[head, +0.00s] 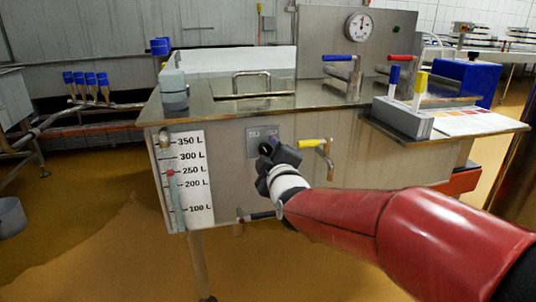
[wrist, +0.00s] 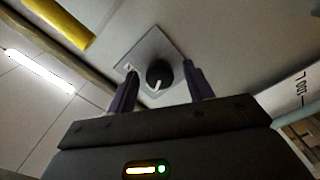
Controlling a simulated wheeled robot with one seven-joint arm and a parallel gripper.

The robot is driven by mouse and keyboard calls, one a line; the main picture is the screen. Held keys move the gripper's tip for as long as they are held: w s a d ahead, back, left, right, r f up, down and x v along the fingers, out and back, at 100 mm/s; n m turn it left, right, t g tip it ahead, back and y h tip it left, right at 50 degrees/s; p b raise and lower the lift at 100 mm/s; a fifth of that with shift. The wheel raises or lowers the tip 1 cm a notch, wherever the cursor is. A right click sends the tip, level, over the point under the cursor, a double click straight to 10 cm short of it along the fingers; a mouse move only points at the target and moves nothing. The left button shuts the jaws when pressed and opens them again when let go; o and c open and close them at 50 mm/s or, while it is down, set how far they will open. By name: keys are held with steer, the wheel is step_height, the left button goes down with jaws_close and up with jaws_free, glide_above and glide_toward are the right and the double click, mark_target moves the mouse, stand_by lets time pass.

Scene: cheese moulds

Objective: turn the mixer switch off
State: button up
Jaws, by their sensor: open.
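The mixer switch is a round black knob (wrist: 160,72) with a white pointer mark, on a square grey plate (wrist: 146,48) in the wrist view. In the head view the plate (head: 254,134) is on the front wall of the steel vat (head: 225,150), and my gripper hides the knob. My gripper (head: 266,148) is right in front of the plate. In the wrist view its two dark fingers (wrist: 160,76) are open, one on each side of the knob, with gaps visible. I cannot tell how far their tips are from the plate.
A yellow-handled tap (head: 314,144) sticks out just right of my gripper. A litre scale (head: 194,180) is on the vat's left front. Blue and red valve handles (head: 341,58) stand on top. A shelf with a grey block (head: 402,120) juts out at right.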

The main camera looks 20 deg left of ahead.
steer(key=v, duration=0.7)
steer(key=shift+s, duration=0.25)
steer(key=shift+d, duration=0.1)
steer(key=s+d+m+g+h+p, duration=0.25)
steer(key=d+m+p, duration=0.2)
steer(key=d, duration=0.55)
steer(key=s+d+m+g+h+p, duration=0.25)
steer(key=s+d+m+h, duration=0.2)
steer(key=d, duration=0.45)
steer(key=s+d+f+m+g+h+p, duration=0.1)
steer(key=s+d+m+g+p, duration=0.3)
steer(key=s+d+m, duration=0.5)
steer(key=s+d+h, duration=0.1)
steer(key=s+d, duration=0.1)
steer(key=s, duration=0.3)
steer(key=shift+f+g+h, duration=0.25)
steer(key=shift+g+h, duration=0.05)
steer(key=shift+s, duration=0.15)
